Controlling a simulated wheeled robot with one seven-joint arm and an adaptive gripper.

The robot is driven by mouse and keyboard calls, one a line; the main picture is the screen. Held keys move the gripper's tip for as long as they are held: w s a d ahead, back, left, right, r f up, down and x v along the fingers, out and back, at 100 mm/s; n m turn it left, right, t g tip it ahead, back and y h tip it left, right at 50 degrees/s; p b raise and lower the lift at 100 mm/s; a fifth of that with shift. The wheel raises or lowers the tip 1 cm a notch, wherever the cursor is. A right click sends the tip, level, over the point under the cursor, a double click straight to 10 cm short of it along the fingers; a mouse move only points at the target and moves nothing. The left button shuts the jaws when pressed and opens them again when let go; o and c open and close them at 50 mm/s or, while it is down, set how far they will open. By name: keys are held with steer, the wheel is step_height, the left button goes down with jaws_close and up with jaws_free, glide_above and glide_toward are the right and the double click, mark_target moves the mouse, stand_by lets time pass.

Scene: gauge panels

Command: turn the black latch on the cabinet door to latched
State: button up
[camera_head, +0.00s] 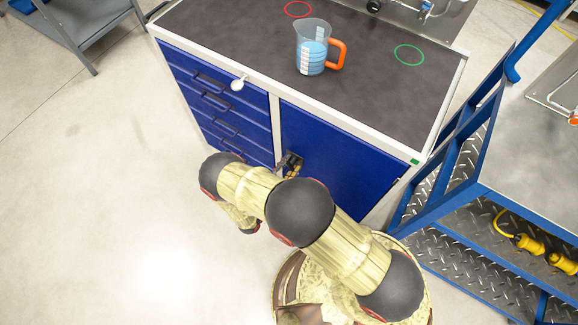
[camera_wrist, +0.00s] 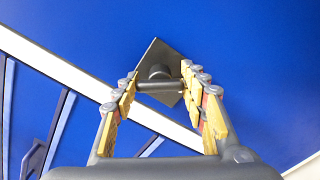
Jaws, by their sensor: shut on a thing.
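The black latch (camera_wrist: 158,72) is on the blue cabinet door (camera_head: 335,150). In the wrist view it shows as a dark round hub with a bar, on a dark plate (camera_wrist: 152,54) that looks like a tilted diamond. My gripper (camera_wrist: 161,86) has its yellow-padded fingers on either side of the bar, shut on it. The bar lies across between the fingertips, level in the wrist picture. In the head view my gripper (camera_head: 289,164) is at the door's left edge, and my arm and the gripper hide most of the latch.
The cabinet's dark top (camera_head: 390,75) holds a measuring jug (camera_head: 312,55) with an orange handle, between a red ring (camera_head: 298,9) and a green ring (camera_head: 409,55). Blue drawers (camera_head: 215,95) are left of the door.

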steer(key=m, duration=0.3)
steer(key=shift+f+m+b, duration=0.1)
steer(key=shift+m+b, duration=0.2)
steer(key=shift+m, duration=0.1)
steer(key=shift+m+b, duration=0.35)
steer(key=shift+m, duration=1.35)
steer(key=o, duration=1.2)
steer(key=shift+c, duration=0.2)
steer(key=shift+s, duration=0.1)
steer(key=v, duration=1.1)
steer(key=shift+s+a, duration=0.3)
